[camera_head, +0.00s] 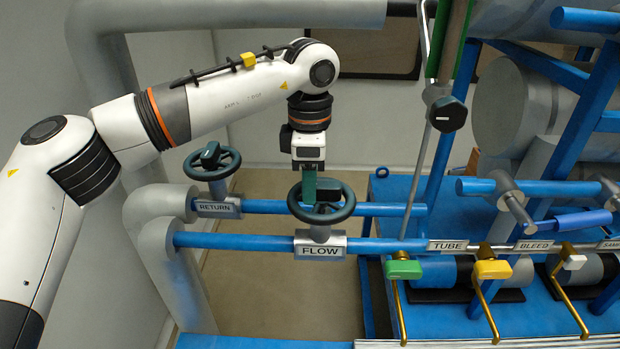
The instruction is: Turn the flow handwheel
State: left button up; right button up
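The flow handwheel (345,212) is a dark green wheel on a grey stem above a plate marked FLOW, on the lower blue pipe. My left gripper (310,190) points straight down at it from above. A green finger reaches down to the left part of the wheel's middle, beside the dark hub piece. The wheel and the viewing angle hide the fingertips, so I cannot tell whether they touch or grip the wheel. My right gripper is not in view.
A similar return handwheel (212,163) stands to the left behind, on the upper blue pipe (270,207). To the right are a thin upright rod (418,180), a green valve handle (403,269) and a yellow one (493,268). Floor shows below the pipes.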

pick_arm(q)
notch_tip(320, 180, up, 12)
jog(key=shift+b, duration=0.3)
dwell(0.3)
